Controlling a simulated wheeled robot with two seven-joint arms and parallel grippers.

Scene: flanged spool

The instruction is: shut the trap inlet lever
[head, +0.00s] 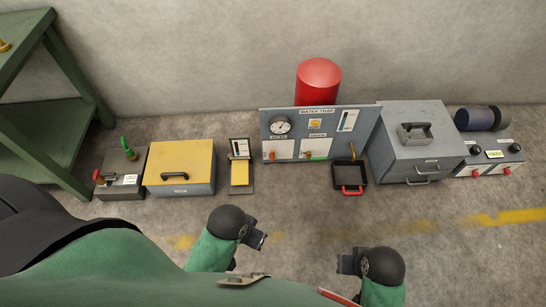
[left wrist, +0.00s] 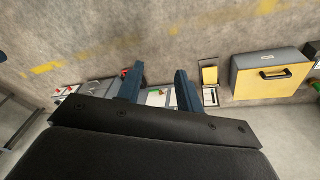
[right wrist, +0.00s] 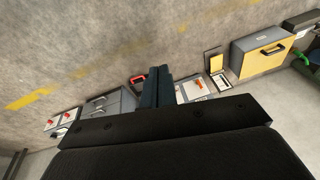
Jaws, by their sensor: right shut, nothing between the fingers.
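The grey water trap panel (head: 350,118) stands against the wall, with a round gauge (head: 280,126) and two white plates low on its front. An orange-red lever (head: 272,155) is on the left plate; another with orange and green parts (head: 309,155) is on the right plate. Their labels are too small to read, so I cannot tell which is the inlet. My left gripper (head: 260,241) is open and empty, out in front of the panel; its spread fingers show in the left wrist view (left wrist: 158,88). My right gripper (head: 345,264) is shut and empty, further right, apart from everything.
A black tray with a red handle (head: 352,190) stands before the panel's right side. Left are a small yellow-topped stand (head: 240,175) and a yellow-lidded box (head: 180,165). Right is a grey drawer cabinet (head: 415,140). A red cylinder (head: 318,82) rises behind. The floor in front is clear.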

